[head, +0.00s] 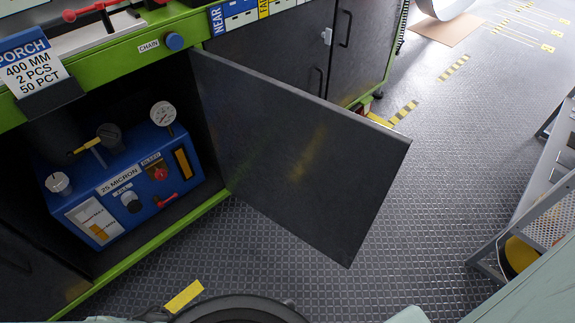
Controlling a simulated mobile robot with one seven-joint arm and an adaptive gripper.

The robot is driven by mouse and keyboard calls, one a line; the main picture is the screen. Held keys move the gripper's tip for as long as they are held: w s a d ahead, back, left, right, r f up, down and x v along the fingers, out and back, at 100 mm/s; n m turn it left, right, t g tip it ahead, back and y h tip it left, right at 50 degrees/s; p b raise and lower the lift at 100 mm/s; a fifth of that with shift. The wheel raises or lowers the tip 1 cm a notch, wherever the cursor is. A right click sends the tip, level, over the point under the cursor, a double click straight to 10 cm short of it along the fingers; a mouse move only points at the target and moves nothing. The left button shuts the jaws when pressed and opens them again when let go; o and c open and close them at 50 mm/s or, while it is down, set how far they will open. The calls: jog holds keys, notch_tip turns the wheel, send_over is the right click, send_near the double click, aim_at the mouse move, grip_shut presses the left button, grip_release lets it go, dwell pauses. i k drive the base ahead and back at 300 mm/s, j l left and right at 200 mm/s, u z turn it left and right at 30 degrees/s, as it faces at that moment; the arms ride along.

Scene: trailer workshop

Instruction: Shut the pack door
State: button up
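The dark grey pack door (300,150) stands wide open. Its hinged side is at the right edge of the cabinet opening, and its free edge reaches out to the right over the floor. Inside the open cabinet sits a blue pack (125,185) labelled "25 MICRON", with a round gauge, knobs and red handles. The pack appears to sit wholly inside the cabinet, behind the green bottom rail (150,258). I see no handle on the side of the door facing me. My gripper is not in view.
Closed dark cabinet doors (345,50) stand beyond the open door. A metal rack (535,205) stands at the right. Patterned floor (430,210) lies clear between it and the door. A yellow floor mark (184,296) is at the lower left. Parts of my own body show along the bottom.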

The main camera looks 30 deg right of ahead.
aim_at(322, 171)
jog(key=l, duration=1)
jog(key=k+l, duration=0.1)
jog(key=l, duration=2)
jog(key=i+j, duration=0.2)
jog(key=i, duration=0.25)
jog(key=u, duration=0.05)
